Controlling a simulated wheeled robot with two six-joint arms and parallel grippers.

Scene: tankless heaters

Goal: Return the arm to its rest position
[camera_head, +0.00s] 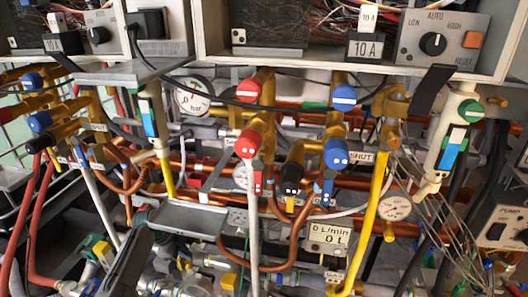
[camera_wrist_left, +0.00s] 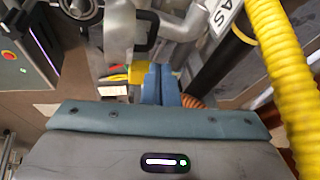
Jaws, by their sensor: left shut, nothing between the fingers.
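My left gripper (camera_wrist_left: 160,72) shows in the left wrist view. Its two blue fingers are side by side, shut, with nothing held between them. A teal bar and a grey housing with a small green light lie in front of the camera. In the head view I cannot make out the left gripper's fingers for certain among the crowded pipes and fittings at the lower left. My right gripper is not in view.
The head view is crowded with copper pipes, red valve caps (camera_head: 248,142), blue valve caps (camera_head: 336,154), a flow display (camera_head: 328,236) and a grey tray (camera_head: 188,221). A control box (camera_head: 444,40) is above. In the wrist view, a yellow corrugated hose (camera_wrist_left: 284,75) runs close on the right.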

